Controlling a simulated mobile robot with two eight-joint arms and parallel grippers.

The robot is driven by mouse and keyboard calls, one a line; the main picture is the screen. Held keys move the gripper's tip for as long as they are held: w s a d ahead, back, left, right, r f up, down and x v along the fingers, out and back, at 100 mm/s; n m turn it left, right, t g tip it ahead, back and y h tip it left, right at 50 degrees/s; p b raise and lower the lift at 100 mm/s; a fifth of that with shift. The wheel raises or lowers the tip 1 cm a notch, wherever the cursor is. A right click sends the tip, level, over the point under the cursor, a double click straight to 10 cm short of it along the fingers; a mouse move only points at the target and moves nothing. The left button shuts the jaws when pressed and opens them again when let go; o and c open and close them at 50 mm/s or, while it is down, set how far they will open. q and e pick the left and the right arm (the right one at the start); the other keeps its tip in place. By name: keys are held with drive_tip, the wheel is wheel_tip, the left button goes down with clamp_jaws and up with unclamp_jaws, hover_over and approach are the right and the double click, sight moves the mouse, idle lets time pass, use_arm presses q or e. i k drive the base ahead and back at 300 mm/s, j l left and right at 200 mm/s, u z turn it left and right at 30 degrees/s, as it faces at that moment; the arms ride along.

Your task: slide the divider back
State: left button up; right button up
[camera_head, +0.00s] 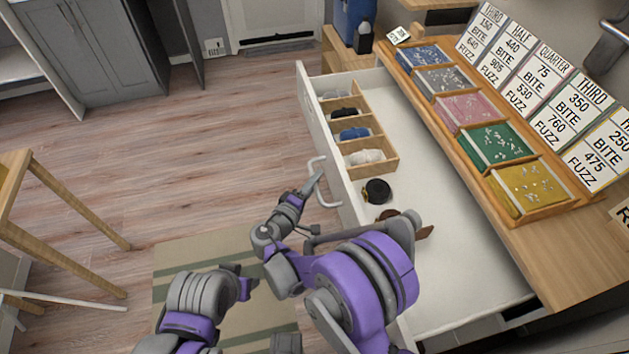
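The wooden divider (378,128) is a tray with several compartments, lying along the left side of an open white drawer (430,240). Its compartments hold a grey, a black, a blue (355,133) and a white bundle (365,157). The drawer's pale handle (327,197) is on its front. My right gripper (311,186) is at this handle, outside the drawer and apart from the divider. I cannot tell whether it touches the handle or how its fingers stand. My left gripper (246,285) is low over the floor, away from the drawer; its finger state is unclear.
A round black item (377,191) and brown items lie in the drawer nearer me, partly behind my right arm. The wooden top (535,262) carries several coloured trays and price signs. A wooden table stands left. The wood floor (215,150) between is clear.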

sight(423, 233)
drive_tip(key=k+j, duration=0.55)
drive_tip(key=k, duration=0.25)
